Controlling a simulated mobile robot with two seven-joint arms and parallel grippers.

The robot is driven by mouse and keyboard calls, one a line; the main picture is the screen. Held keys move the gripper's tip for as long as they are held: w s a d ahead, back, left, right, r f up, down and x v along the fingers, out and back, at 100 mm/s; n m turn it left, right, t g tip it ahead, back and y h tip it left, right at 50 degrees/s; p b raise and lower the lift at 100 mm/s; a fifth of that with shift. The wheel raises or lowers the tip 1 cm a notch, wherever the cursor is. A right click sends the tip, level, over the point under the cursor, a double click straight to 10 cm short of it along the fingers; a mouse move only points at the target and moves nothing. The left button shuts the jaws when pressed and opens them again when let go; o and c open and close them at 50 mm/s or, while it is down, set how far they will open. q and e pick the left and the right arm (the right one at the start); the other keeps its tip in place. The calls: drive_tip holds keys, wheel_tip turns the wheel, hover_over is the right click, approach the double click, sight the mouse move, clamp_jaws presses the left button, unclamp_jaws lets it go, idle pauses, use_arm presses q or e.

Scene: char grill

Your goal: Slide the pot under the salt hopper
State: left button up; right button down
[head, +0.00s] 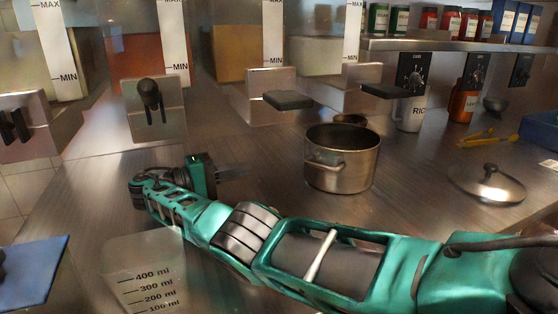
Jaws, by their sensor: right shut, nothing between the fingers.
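The metal pot (341,172) stands upright and open on the steel counter, right of centre, with a handle on its side facing me. My right gripper (236,171) is shut and empty, left of the pot. Its fingers point right toward the pot, with a gap between them. A row of hoppers with MAX and MIN strips hangs at the back. One has pale contents (313,56), one orange (235,52), one darker orange-red (150,58). No label shows which holds salt. The pot stands in front of the rightmost dispenser levers (385,91). My left gripper is out of view.
A clear measuring jug (146,270) stands at the front left, near my right forearm. A lid (488,184) and yellow tongs (487,137) lie right of the pot. The counter between gripper and pot is clear.

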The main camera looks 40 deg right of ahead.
drive_tip(key=shift+d, duration=0.25)
drive_tip(key=p+x, duration=0.1)
drive_tip(key=x, duration=0.2)
drive_tip(key=p+x, duration=0.1)
drive_tip(key=x, duration=0.3)
drive_tip(key=s+p+x, duration=0.1)
drive_tip(key=p+x, duration=0.1)
drive_tip(key=x, duration=0.1)
drive_tip(key=shift+s+d+r, duration=0.1)
drive_tip(key=shift+s+d, duration=0.05)
drive_tip(key=shift+d, duration=0.05)
drive_tip(key=shift+s+d, duration=0.4)
drive_tip(key=shift+s, duration=0.25)
drive_tip(key=shift+s+d+p, duration=0.2)
drive_tip(key=shift+s+p, duration=0.15)
drive_tip(key=shift+p, duration=0.05)
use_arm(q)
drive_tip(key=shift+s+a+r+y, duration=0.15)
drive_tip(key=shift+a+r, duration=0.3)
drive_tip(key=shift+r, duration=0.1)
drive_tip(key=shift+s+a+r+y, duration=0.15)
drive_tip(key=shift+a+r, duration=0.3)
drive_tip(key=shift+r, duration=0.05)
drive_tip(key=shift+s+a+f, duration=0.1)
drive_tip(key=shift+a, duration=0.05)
use_arm(e)
drive_tip(key=shift+d, duration=0.15)
